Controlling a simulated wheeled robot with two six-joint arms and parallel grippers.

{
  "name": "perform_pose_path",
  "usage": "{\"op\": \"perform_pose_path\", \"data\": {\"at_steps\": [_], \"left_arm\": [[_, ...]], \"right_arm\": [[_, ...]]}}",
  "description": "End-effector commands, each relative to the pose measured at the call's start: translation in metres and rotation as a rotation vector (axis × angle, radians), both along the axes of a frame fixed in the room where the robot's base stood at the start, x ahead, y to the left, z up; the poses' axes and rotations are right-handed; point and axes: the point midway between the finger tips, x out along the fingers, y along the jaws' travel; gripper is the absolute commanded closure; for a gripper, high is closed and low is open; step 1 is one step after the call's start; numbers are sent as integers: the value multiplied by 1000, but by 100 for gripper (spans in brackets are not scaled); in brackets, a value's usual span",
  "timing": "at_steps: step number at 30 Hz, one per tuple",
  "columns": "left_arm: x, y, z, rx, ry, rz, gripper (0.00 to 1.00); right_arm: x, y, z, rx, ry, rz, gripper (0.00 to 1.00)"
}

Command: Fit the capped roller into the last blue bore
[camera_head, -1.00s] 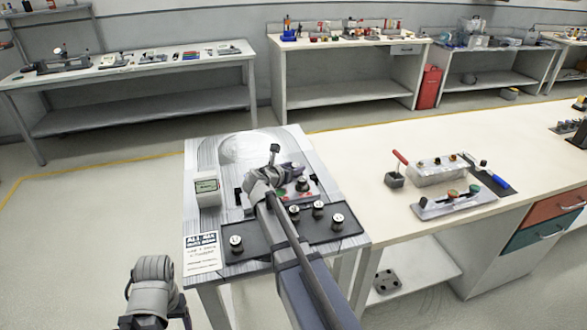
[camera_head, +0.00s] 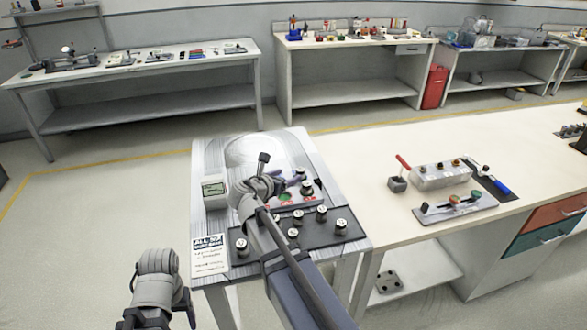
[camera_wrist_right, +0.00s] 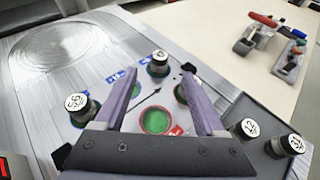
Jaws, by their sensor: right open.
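My right gripper (camera_head: 274,183) is over the grey plate of the small table. In the right wrist view its two purple fingers (camera_wrist_right: 164,95) are spread with nothing between them. Below them, a red-rimmed bore with a green floor (camera_wrist_right: 156,121) looks empty. Capped rollers stand around it: one marked 56 (camera_wrist_right: 78,104) left of the fingers, one (camera_wrist_right: 159,62) beyond the tips, and ones marked 12 (camera_wrist_right: 249,129) and 31 (camera_wrist_right: 291,144) at right. The left finger partly hides the blue labels and a bore. My left arm shows at lower left; its fingertips are not clear.
A black tray (camera_head: 268,252) with several rollers (camera_head: 321,214) lies along the table's front. A small display box (camera_head: 214,191) and an instruction card (camera_head: 209,255) are at its left. A long bench (camera_head: 400,240) with fixtures (camera_head: 455,207) adjoins at right.

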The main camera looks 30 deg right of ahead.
Motion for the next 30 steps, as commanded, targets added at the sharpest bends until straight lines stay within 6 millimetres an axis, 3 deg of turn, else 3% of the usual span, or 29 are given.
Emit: {"op": "perform_pose_path", "data": {"at_steps": [3,9,30], "left_arm": [[0,0,9,0,0,0,28],[0,0,13,0,0,0,28],[0,0,13,0,0,0,28]], "right_arm": [[-10,15,9,-1,1,3,28],[-16,26,13,-1,-1,1,28],[-17,27,13,-1,-1,0,28]]}}
